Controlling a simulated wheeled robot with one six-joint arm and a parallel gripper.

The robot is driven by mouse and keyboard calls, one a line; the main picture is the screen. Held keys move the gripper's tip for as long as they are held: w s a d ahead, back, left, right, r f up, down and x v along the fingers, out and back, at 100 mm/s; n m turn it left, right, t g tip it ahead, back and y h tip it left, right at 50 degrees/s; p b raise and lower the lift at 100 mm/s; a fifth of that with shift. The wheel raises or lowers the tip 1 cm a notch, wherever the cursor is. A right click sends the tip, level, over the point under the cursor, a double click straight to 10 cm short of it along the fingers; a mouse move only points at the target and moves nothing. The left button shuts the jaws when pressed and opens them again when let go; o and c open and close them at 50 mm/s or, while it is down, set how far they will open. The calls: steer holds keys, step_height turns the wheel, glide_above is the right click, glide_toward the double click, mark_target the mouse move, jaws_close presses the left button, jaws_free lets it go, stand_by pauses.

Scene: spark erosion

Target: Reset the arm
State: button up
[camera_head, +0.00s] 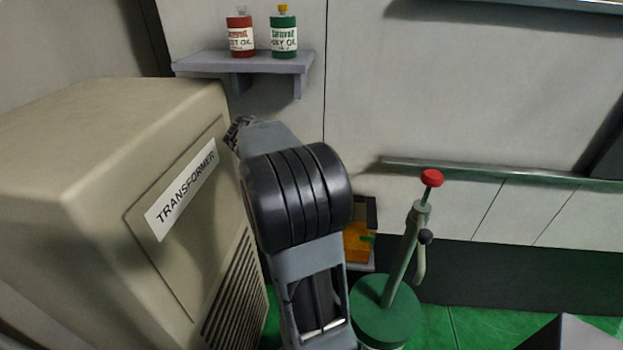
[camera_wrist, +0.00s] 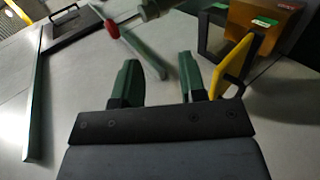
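My arm rises through the middle of the head view, with its black ribbed joint and grey links beside the transformer. My gripper cannot be made out in the head view. In the wrist view my gripper (camera_wrist: 158,85) shows two dark green fingers standing apart, with nothing held between them. A green bar and a red knob (camera_wrist: 111,29) show beyond the fingers. A yellow curved piece (camera_wrist: 233,66) stands close by the right finger; I cannot tell whether they touch.
The beige transformer (camera_head: 130,200) stands close left of my arm. A green hand pump (camera_head: 402,250) with a red knob stands right. A wall shelf (camera_head: 250,62) holds a red bottle (camera_head: 240,35) and a green bottle (camera_head: 284,36). An orange box (camera_wrist: 262,22) shows at upper right.

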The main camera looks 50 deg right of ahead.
steer(key=shift+s+a+r, duration=0.15)
steer(key=shift+s+a, duration=0.15)
steer(key=shift+s, duration=0.05)
stand_by(0.5)
steer(key=w+a+f+n+t+y+p, duration=0.2)
steer(key=w+a+f+n+t+y, duration=0.1)
steer(key=a+f+n+t, duration=0.6)
steer(key=s+a+r+n+t+y+p, duration=0.1)
steer(key=a+r+t, duration=0.1)
steer(key=a, duration=0.6)
steer(key=s+a+r+n+t+y+p, duration=0.1)
steer(key=a+r+t+y+p, duration=0.1)
steer(key=a, duration=0.7)
steer(key=shift+s+r+n, duration=0.2)
steer(key=shift+r+n, duration=0.2)
steer(key=shift+r, duration=0.25)
